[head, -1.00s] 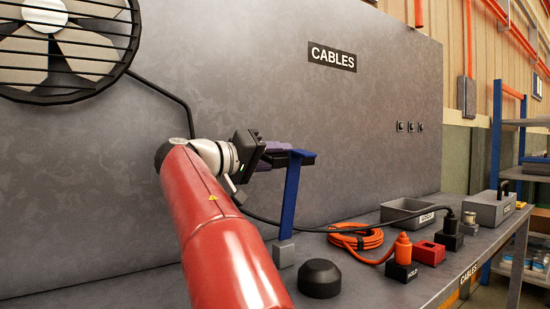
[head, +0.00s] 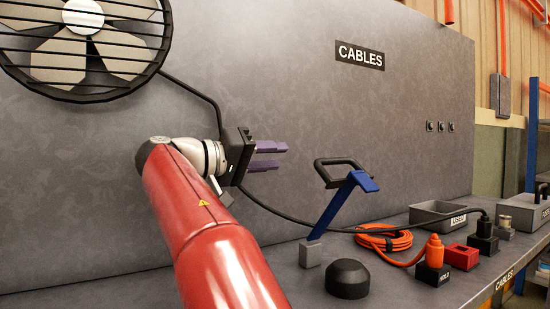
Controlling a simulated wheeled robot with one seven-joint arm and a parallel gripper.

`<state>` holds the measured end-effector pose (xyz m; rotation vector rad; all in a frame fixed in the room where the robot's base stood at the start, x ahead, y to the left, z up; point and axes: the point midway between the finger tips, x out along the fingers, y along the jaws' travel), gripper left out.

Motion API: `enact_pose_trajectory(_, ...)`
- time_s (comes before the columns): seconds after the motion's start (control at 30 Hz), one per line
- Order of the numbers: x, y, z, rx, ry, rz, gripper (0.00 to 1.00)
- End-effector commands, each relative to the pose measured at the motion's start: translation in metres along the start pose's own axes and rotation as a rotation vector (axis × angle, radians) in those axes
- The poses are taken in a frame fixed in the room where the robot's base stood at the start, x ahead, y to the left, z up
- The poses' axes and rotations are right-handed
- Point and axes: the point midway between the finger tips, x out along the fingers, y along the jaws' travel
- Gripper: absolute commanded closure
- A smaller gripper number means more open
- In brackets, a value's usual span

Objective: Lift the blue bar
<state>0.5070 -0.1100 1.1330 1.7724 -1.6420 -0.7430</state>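The blue bar (head: 337,208) rises from a small grey block (head: 310,254) on the bench and leans to the right. A black loop handle (head: 340,162) is at its upper end, beside a wider blue end piece. My gripper (head: 275,156) is to the left of the handle and a little higher in the head view. Its two purple fingers point right with a gap between them. The gripper is open and empty, apart from the bar and handle.
A black dome (head: 348,278) stands in front of the bar's base. An orange cable coil (head: 384,239), an orange plug (head: 434,251), a red block (head: 458,258) and a grey tray (head: 446,211) are to the right. A fan (head: 85,45) hangs on the grey back panel (head: 300,100).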

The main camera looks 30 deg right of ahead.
Motion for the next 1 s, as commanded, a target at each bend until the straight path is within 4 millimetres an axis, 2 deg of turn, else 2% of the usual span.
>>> enact_pose_trajectory(0.13,0.001,0.0,0.004,0.069,-0.002,0.02,0.66)
enact_pose_trajectory(0.27,0.002,0.0,0.01,0.239,0.004,0.064,0.66)
enact_pose_trajectory(0.57,0.002,0.003,0.028,0.753,0.078,0.187,0.66)
enact_pose_trajectory(0.8,-0.002,0.005,0.04,1.169,0.198,0.252,0.66)
enact_pose_trajectory(1.0,-0.005,0.006,0.046,1.412,0.289,0.271,0.66)
